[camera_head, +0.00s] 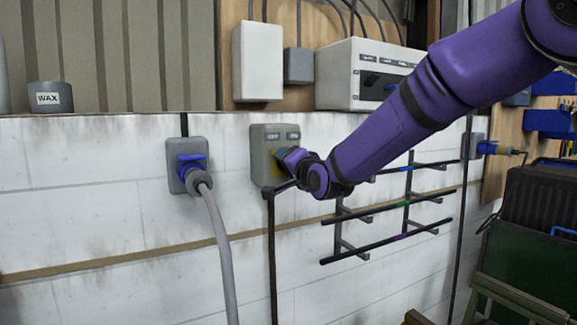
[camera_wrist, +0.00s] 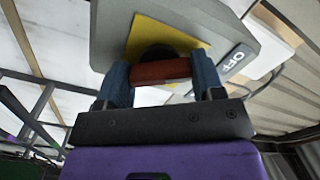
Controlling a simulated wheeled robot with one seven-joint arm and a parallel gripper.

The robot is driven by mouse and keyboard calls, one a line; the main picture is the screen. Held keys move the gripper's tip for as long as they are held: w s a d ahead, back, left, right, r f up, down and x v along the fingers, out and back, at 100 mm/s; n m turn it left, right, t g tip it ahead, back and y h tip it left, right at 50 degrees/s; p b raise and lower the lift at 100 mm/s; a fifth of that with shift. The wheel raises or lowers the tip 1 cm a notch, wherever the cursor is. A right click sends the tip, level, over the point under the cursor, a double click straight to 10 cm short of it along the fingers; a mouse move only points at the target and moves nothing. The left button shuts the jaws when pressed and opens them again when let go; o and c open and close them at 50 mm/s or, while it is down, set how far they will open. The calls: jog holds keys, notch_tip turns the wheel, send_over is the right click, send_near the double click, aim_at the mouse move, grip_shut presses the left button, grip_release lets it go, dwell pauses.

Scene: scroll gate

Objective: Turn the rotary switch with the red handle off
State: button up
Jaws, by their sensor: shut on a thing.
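In the head view my purple arm comes in from the right, and my gripper (camera_head: 285,165) covers the handle and part of the yellow plate.
A grey socket (camera_head: 179,149) with a blue-capped plug and hanging cable is left of the switch. A dark rack (camera_head: 345,235) sticks out from the wall below right. A white box (camera_head: 257,61) and a larger panel (camera_head: 340,75) stand above.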

jog(key=shift+f+n, duration=0.1)
jog(key=shift+n, duration=0.6)
jog(key=o, duration=0.9)
jog(key=v, duration=1)
jog(key=shift+s+d, duration=0.15)
jog(key=shift+s, duration=0.25)
